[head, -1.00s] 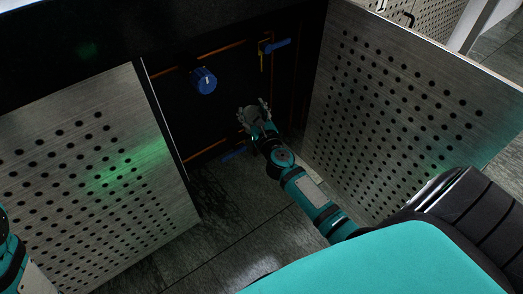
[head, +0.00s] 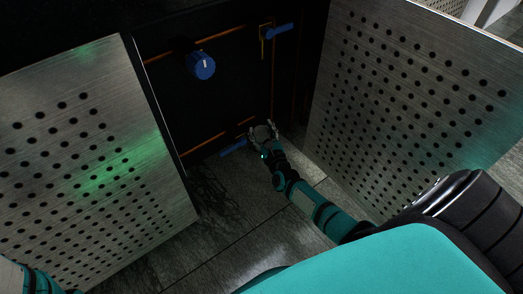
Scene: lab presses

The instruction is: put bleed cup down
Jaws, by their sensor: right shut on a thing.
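My right gripper (head: 263,129) is low inside the open cabinet, close to the floor and near the lower blue handle. It is shut on a small greyish thing, the bleed cup (head: 262,133), which shows only as a pale patch between the fingers. The fingers and the small size hide most of the cup. I cannot tell whether the cup touches the floor. Part of my left arm shows at the bottom left corner; its gripper is outside the picture.
Perforated metal doors stand open at left (head: 90,170) and right (head: 400,110). A blue knob (head: 201,66) and a blue lever (head: 278,32) sit on the dark panel with orange pipes. A lower blue handle (head: 234,148) is left of the gripper. Tiled floor (head: 225,205) is clear.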

